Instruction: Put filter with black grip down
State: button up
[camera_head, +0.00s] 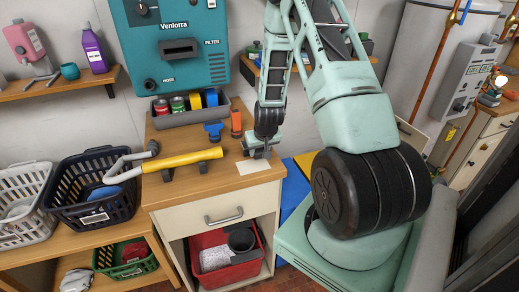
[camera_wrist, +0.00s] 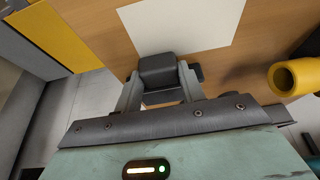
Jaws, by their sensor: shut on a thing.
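My gripper (camera_head: 258,148) is low over the right front part of the wooden counter top. In the wrist view my gripper (camera_wrist: 158,90) is shut on a dark block, the black grip (camera_wrist: 158,68) of the filter. The rest of the filter is mostly hidden behind the grip and fingers. I cannot tell whether it touches the counter. A white card (camera_head: 254,167) lies flat on the counter just in front of my gripper. The card (camera_wrist: 180,25) also shows just beyond the grip in the wrist view.
A yellow tube (camera_head: 195,159) lies on black supports left of my gripper. A blue item (camera_head: 213,130) and an orange item (camera_head: 236,122) stand behind. A grey tray (camera_head: 180,118) of cans is at the back, under the teal Venlorra unit (camera_head: 205,30). The counter's right edge is close.

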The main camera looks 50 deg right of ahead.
jog(key=shift+f, duration=0.1)
jog(key=shift+f, duration=0.15)
jog(key=o, duration=1)
jog(key=shift+r, duration=0.2)
